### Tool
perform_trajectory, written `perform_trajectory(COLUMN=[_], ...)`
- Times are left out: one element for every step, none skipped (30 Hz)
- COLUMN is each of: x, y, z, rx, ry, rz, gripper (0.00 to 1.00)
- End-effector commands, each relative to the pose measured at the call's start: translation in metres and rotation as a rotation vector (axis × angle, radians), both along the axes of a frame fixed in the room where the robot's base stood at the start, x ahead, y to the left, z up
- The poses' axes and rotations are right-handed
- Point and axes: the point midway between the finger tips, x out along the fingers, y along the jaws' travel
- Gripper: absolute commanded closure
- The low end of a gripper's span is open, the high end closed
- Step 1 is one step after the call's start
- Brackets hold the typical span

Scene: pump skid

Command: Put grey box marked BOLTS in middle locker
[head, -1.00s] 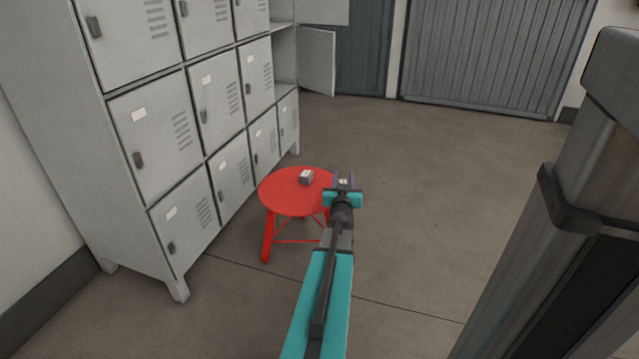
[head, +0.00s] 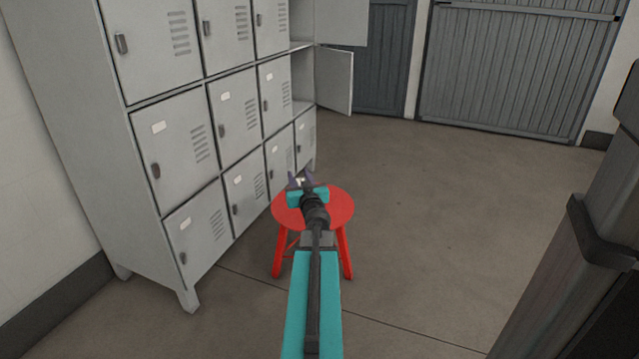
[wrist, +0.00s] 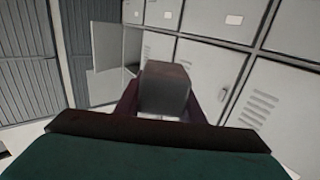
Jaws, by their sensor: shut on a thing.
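My gripper (head: 301,182) is above the far part of the red stool's seat in the head view. It is shut on a small grey box (wrist: 165,90), which shows between the fingers in the wrist view. In the head view the box is mostly hidden by my gripper, and I cannot tell whether it touches the stool. No marking on it is readable. The middle locker (head: 303,77), in the far column of the grey locker bank, stands open. Its door (head: 336,80) is swung out to the right.
The red stool (head: 335,208) stands close to the lockers. Another open door (head: 341,22) is above the middle locker's door. Floor to the right of the stool is clear. A dark-trimmed grey column (head: 575,270) is at the right.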

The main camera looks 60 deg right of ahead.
Motion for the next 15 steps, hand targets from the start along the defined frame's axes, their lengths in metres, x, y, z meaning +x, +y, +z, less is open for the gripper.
perform_trajectory(x=[0.015, 0.025, 0.038, 0.047, 0.056, 0.068, 0.077, 0.086, 0.097, 0.106, 0.114, 0.125, 0.132, 0.140, 0.150], y=[0.014, 0.021, 0.033, 0.041, 0.050, 0.062, 0.071, 0.081, 0.093, 0.103, 0.112, 0.126, 0.136, 0.146, 0.161], z=[0.007, 0.011, 0.016, 0.019, 0.022, 0.026, 0.029, 0.031, 0.035, 0.037, 0.039, 0.041, 0.043, 0.044, 0.046], rx=[-0.003, -0.003, -0.003, -0.004, -0.003, -0.003, -0.001, -0.001, -0.001, -0.001, -0.001, 0.000, 0.000, -0.001, 0.001], ry=[0.001, 0.001, 0.000, 0.000, 0.000, 0.000, 0.000, -0.001, 0.000, -0.001, 0.000, -0.001, 0.000, 0.001, -0.001], rz=[0.038, 0.062, 0.097, 0.123, 0.149, 0.183, 0.210, 0.236, 0.271, 0.299, 0.325, 0.362, 0.389, 0.417, 0.454], gripper=[0.91, 0.91, 0.91, 0.91, 0.91, 0.91, 0.91, 0.91, 0.91, 0.91, 0.91, 0.91, 0.91, 0.91, 0.91])
